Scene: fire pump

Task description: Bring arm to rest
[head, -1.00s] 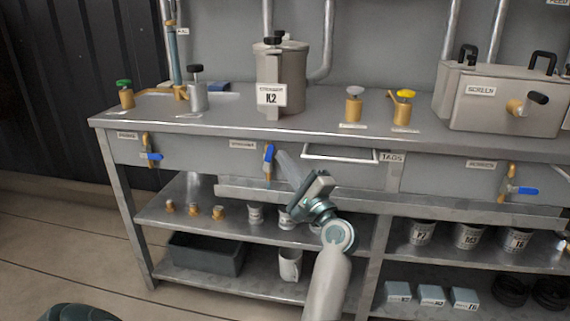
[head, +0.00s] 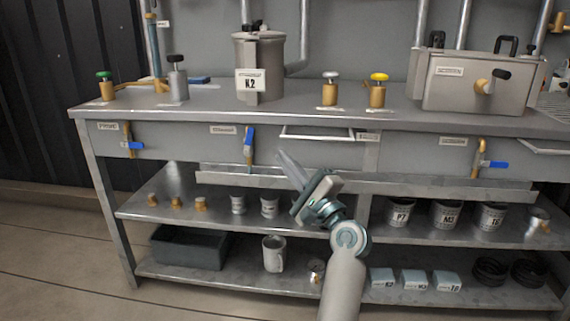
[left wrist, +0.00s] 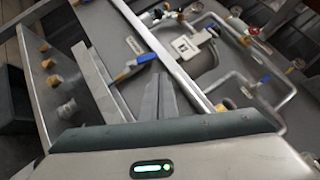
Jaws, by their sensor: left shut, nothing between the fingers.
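My left gripper (head: 289,168) is raised in front of the bench's front panel, with its narrow fingers together and nothing between them. Its fingers also show in the left wrist view (left wrist: 157,98). It is apart from the blue-handled valve (head: 249,140), which is to its left in the head view, with the handle upright. That valve's blue handle is also in the left wrist view (left wrist: 147,58). My right gripper is in neither view.
A bar handle (head: 318,137) and a ledge (head: 370,183) stick out in front. Lower shelves hold cups, a dark bin (head: 188,250) and boxes.

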